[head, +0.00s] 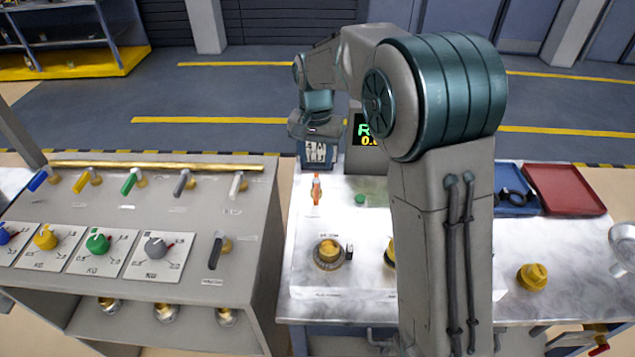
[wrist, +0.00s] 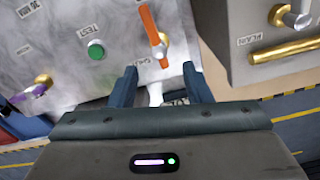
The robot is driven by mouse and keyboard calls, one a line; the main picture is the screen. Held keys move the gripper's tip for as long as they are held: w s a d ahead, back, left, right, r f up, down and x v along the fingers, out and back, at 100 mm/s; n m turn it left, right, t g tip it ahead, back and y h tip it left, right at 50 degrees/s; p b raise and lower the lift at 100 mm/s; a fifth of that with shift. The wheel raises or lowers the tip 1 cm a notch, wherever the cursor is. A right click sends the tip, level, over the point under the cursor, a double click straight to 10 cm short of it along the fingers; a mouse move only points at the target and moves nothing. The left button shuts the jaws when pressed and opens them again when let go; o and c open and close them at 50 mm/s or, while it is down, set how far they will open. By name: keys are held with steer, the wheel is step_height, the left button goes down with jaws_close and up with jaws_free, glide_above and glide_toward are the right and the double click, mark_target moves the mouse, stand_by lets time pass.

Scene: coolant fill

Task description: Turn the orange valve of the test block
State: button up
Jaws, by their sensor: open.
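The orange valve (head: 317,188) is a slim lever on the metal top of the test block (head: 330,218), near its back left corner. In the wrist view the orange lever (wrist: 151,30) lies along the picture's height on a metal pivot, with a label partly seen by its lower end. My gripper (wrist: 158,78) is open, with its two dark fingers apart. The lever's near end shows just beyond and between the fingertips, and nothing is held. In the head view the fingers are hidden behind my wrist.
A green button (head: 360,199) marked TEST sits right of the lever. A display (head: 368,130) stands behind. A panel (head: 200,190) with coloured levers and dials stands to the left across a narrow gap. Blue (head: 512,202) and red (head: 563,190) trays lie at the right.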

mark_target(316, 180)
step_height(316, 180, down, 9)
steer(key=shift+f+p, duration=0.2)
steer(key=shift+p, duration=0.25)
jaws_close()
